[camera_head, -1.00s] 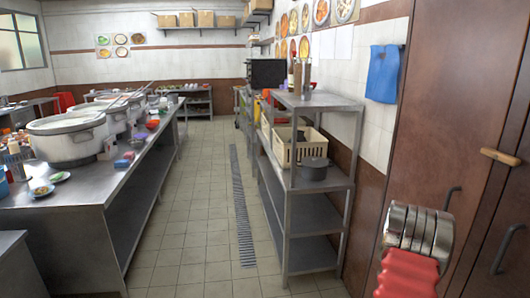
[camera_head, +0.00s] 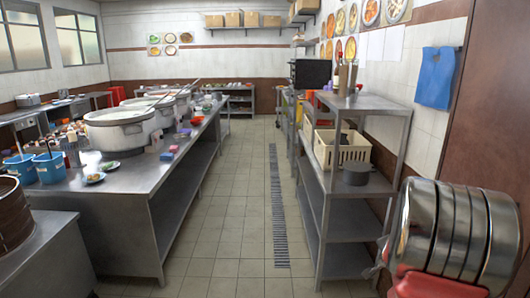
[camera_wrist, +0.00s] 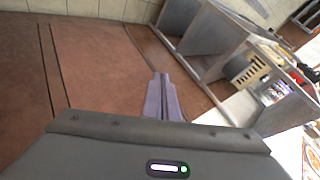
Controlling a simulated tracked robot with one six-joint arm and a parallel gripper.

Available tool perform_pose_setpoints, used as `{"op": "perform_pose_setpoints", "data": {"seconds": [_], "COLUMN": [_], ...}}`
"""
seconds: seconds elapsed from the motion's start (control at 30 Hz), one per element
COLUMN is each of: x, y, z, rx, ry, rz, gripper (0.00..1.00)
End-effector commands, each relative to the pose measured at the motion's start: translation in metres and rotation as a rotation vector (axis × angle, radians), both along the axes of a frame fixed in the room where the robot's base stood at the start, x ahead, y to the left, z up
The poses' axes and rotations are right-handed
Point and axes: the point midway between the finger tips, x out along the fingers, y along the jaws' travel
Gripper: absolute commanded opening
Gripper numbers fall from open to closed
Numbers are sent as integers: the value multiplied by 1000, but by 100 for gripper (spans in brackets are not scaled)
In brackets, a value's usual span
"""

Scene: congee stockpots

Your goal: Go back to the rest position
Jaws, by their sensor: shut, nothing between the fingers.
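My gripper (camera_wrist: 163,98) shows in the wrist view with its two grey-purple fingers together and nothing between them. The fingers point toward a reddish-brown panelled surface (camera_wrist: 100,65), with no visible contact. The steel shelf rack (camera_wrist: 225,45) lies beyond, tilted in this view. In the head view, a ribbed metal and red part of my arm fills the lower right corner; my fingers cannot be made out there.
In the head view, the rack (camera_head: 365,188) stands right of a tiled aisle (camera_head: 235,210) with a drain grate (camera_head: 278,200). A long steel counter (camera_head: 150,178) with stockpots (camera_head: 118,129) lines the left. The aisle is clear.

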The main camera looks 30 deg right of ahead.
Motion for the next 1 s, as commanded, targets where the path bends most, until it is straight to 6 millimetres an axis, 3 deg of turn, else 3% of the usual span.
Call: {"op": "perform_pose_setpoints", "data": {"seconds": [0.03,0.2,0.43,0.7,1.0], "x": [6,12,4,-24,-66], "y": [23,98,193,290,376], "z": [5,14,30,51,75], "rx": [11,42,57,43,-7], "ry": [46,210,393,561,689], "rz": [70,310,619,941,1232], "gripper": [0,0,0,0,0]}}
